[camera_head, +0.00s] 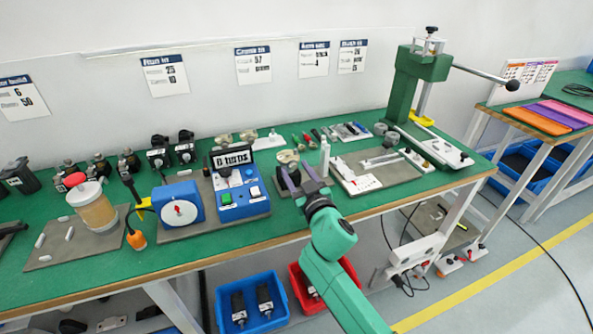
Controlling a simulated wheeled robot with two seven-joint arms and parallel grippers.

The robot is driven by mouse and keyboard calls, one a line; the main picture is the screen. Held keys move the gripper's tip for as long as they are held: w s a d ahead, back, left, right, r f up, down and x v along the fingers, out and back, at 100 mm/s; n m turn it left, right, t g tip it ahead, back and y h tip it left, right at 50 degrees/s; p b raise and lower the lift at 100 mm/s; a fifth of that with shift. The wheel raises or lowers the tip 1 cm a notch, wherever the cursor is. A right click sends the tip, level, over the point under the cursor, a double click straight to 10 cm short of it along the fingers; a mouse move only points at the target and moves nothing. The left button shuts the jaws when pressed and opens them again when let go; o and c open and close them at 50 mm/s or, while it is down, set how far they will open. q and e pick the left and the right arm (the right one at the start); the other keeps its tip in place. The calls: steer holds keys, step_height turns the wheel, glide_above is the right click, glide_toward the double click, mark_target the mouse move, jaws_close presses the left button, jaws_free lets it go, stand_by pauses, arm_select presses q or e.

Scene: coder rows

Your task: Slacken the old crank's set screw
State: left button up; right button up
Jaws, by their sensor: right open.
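My right gripper (295,172) is open over the front middle of the green bench, its two purple-grey fingers pointing away from me. Just behind and partly between the fingers stands a small round beige-grey part (287,157) on a dark base, partly hidden by them. I cannot tell whether they touch it. I cannot single out the old crank or its set screw at this size. A grey tray (398,177) right of the gripper holds pale metal bars and small parts. My left gripper is not in view.
A blue control box (240,200) with a display stands close left of the gripper, beside a blue unit with a white dial (179,211). A green lever press (411,85) stands at the right end. Blue (262,325) and red bins (297,284) sit below the bench.

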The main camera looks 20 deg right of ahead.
steer(key=shift+w, duration=0.2)
jaws_close()
